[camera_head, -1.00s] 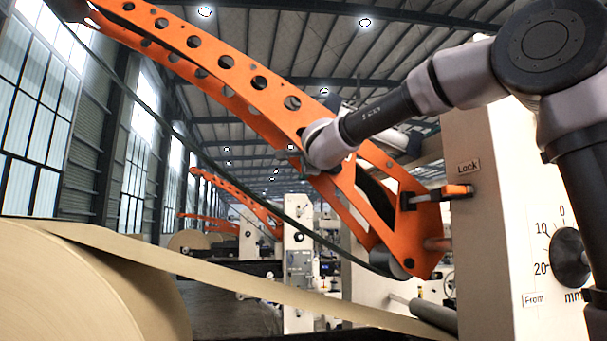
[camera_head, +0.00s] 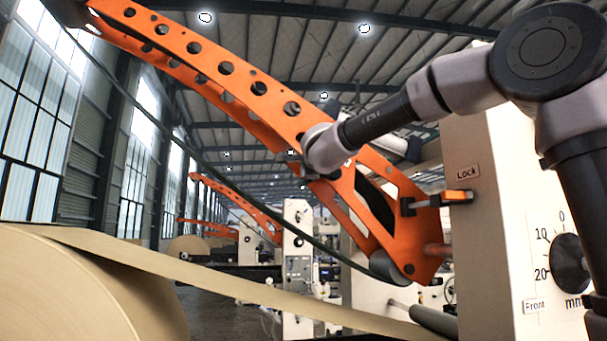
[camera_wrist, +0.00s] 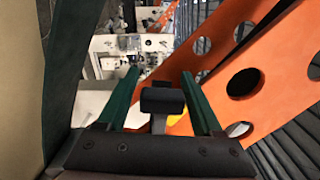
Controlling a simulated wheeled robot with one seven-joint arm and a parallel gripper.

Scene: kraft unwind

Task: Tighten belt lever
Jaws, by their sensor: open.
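In the wrist view, a dark T-shaped lever (camera_wrist: 162,100) with a blocky head stands between the fingers of my gripper (camera_wrist: 160,74). It looks like the belt lever. The gripper is open, with gaps on both sides of the lever head. In the head view my forearm reaches left to the perforated orange arm (camera_head: 230,84), and my fingers and this lever are hidden behind my wrist and the orange plate. The dark belt (camera_head: 150,137) hangs in a long curve below the orange arm; a broad dark green strip, probably the belt, fills the wrist view's left (camera_wrist: 72,65).
A large kraft roll (camera_head: 80,290) fills the lower left, with its paper web (camera_head: 230,288) running right. A cream cabinet (camera_head: 490,250) stands at right with an orange-and-black latch (camera_head: 458,197) under a "Lock" label and a black dial (camera_head: 569,265). Orange plate (camera_wrist: 225,70) is close right of my fingers.

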